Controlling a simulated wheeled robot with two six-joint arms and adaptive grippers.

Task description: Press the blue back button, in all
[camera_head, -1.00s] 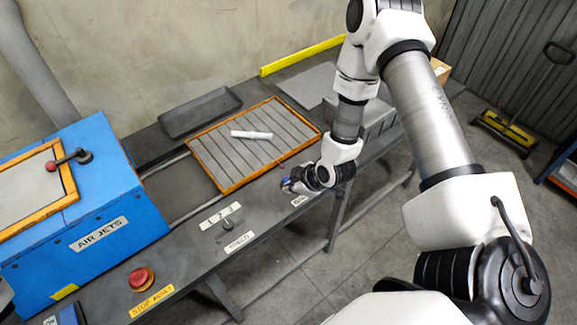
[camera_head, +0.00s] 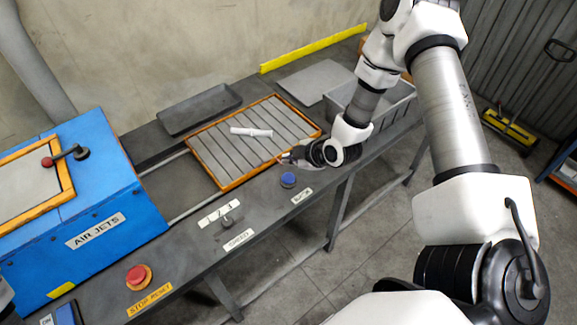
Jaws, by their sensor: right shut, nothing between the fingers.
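The blue back button (camera_head: 288,180) stands on the bench's front ledge, with a white label reading "BACK" (camera_head: 302,196) just in front of it. My right gripper (camera_head: 291,158) is shut and empty, just behind and slightly right of the button. It is near the front right corner of the orange-framed tray. It looks apart from the button, which is in full view. Its fingertips are small and partly hard to make out. My left gripper is not in view.
A speed knob (camera_head: 227,221) and a red stop/reset button (camera_head: 138,277) sit further left on the ledge. A slatted orange-framed tray (camera_head: 222,187) holds a white piece (camera_head: 251,132). The blue air jets cabinet (camera_head: 120,215) stands left. A grey bin (camera_head: 398,100) is behind my right arm.

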